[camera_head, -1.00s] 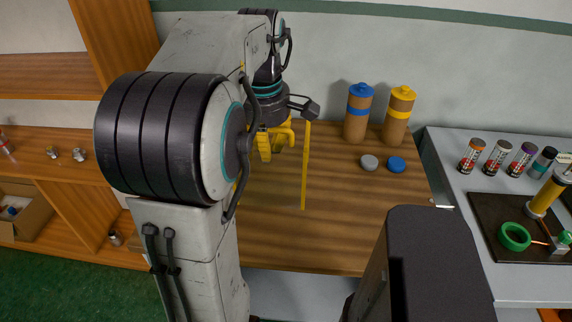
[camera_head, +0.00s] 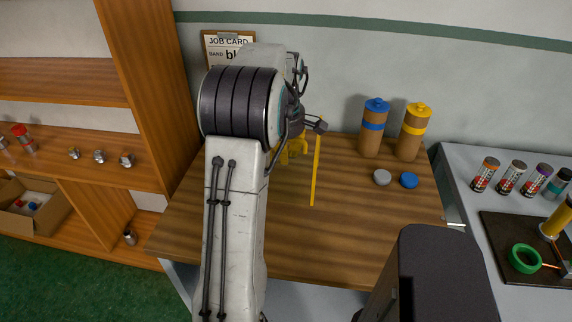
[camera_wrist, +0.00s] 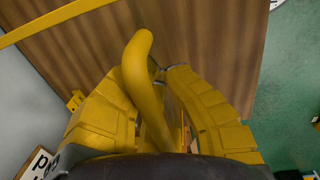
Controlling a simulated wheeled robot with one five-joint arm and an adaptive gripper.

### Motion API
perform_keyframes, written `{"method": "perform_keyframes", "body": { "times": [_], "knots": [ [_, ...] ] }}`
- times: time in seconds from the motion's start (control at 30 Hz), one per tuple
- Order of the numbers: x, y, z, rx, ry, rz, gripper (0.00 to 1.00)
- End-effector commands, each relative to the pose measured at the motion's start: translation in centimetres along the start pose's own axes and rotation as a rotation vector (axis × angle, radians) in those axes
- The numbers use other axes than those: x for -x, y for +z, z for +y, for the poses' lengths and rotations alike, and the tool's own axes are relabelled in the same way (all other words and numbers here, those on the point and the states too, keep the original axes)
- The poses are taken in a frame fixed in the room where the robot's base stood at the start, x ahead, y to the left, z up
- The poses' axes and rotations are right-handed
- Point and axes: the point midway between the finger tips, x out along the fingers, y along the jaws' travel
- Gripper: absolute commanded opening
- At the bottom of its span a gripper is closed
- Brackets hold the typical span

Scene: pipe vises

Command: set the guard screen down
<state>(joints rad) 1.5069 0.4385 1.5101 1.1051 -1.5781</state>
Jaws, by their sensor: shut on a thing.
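The guard screen shows in the head view as a thin, upright yellow edge (camera_head: 315,172) over the wooden bench, seen nearly edge-on. In the wrist view its thick yellow handle (camera_wrist: 143,78) rises between my fingers, and a yellow frame bar (camera_wrist: 55,24) crosses the upper left. My gripper (camera_head: 292,150) has yellow fingers and is partly hidden behind my arm in the head view. In the wrist view my gripper (camera_wrist: 160,75) is shut on the handle. I cannot tell whether the screen's lower edge touches the bench.
The wooden bench (camera_head: 350,225) is bare in front. A blue-capped bottle (camera_head: 373,130) and a yellow-capped bottle (camera_head: 411,134) stand right of the screen, with a grey cap (camera_head: 382,177) and a blue cap (camera_head: 409,180) before them. A job card (camera_head: 229,45) hangs on the wall.

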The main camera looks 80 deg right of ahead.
Motion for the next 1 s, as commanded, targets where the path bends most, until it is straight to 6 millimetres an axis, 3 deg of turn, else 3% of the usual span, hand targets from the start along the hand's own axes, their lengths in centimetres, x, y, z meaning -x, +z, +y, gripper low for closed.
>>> {"method": "perform_keyframes", "body": {
  "times": [0.4,0.87,0.9,1.0],
  "knots": [
    [-3.5,0.0,-0.3,0.0,0.003,0.0,0.0],
    [-4.0,0.0,-0.3,0.0,0.005,0.0,0.0],
    [-4.1,0.0,-0.4,0.0,-0.001,0.0,0.1],
    [-4.1,0.0,-0.4,0.0,-0.001,0.0,0.19]
  ]
}}
